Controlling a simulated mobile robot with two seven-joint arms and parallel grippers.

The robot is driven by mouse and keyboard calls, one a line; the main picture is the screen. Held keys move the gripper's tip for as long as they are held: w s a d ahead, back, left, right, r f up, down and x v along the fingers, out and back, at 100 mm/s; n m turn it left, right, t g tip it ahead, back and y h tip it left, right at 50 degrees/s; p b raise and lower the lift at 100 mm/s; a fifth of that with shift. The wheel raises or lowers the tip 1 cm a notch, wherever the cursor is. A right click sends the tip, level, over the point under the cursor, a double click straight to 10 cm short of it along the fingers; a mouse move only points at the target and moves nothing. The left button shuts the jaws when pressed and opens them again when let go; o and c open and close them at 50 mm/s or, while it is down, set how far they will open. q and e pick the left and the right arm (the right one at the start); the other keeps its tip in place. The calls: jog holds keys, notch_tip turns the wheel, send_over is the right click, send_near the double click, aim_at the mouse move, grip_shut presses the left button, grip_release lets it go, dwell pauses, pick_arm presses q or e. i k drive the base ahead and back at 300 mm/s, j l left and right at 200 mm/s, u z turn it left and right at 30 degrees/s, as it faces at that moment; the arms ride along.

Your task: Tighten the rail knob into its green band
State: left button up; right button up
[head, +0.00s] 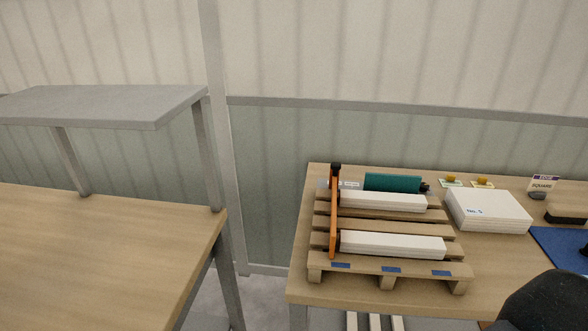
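No rail knob with a green band can be made out for certain. A small black knob-like piece (336,167) sits at the far end of an orange bar (334,225). The bar runs along the left side of a wooden pallet (388,262) on the right-hand table. A teal cylinder (392,182) with a dark end lies behind the pallet's far white block; no separate green band is visible on it. Neither of my grippers can be seen. A dark rounded shape at the bottom right hides part of the table.
White blocks (392,245) lie on the pallet. A white stack (487,211), small yellow pieces (482,183), a "SQUARE" sign (543,184) and a blue mat (562,250) are to the right. Another table (90,260) with a grey shelf (105,103) stands left, across a gap.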

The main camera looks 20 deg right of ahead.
aim_at(424, 186)
jog(key=z, duration=1.4)
